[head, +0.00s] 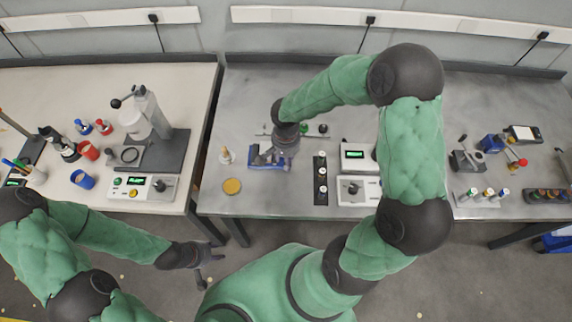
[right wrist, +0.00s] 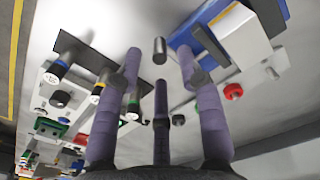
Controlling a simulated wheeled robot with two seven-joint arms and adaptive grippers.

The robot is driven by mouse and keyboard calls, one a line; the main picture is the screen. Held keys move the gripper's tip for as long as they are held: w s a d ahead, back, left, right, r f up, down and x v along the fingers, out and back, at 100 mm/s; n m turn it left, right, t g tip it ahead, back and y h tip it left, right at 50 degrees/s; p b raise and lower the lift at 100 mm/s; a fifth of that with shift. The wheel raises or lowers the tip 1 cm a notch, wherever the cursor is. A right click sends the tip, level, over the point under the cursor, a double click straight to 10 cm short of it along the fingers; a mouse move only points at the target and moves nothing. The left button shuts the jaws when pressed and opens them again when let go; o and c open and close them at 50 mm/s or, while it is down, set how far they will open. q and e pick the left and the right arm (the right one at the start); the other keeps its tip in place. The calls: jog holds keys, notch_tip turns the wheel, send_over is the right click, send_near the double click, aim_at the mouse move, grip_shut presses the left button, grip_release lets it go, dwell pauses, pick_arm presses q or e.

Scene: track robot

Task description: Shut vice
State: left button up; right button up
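The blue vice (head: 262,160) stands on the middle grey table, partly hidden by my right gripper (head: 284,150), which reaches down over its right side. In the right wrist view, the vice's blue body (right wrist: 201,38) with a pale block is at the upper right. A short grey metal cylinder (right wrist: 160,50), apparently part of the vice's handle, lies between the fingertips of my right gripper (right wrist: 160,70). Its purple fingers are apart; contact with the cylinder cannot be told. My left gripper (head: 203,262) hangs over the floor in front of the tables, fingers apart and empty.
A black strip with vials (head: 320,180) and a white control box (head: 357,190) are to the right. The left table (head: 45,88) holds a press and cups.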

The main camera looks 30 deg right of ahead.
jog(key=shift+f+b, duration=0.3)
jog(key=shift+f, duration=1.55)
jog(key=shift+c, duration=0.2)
grip_shut()
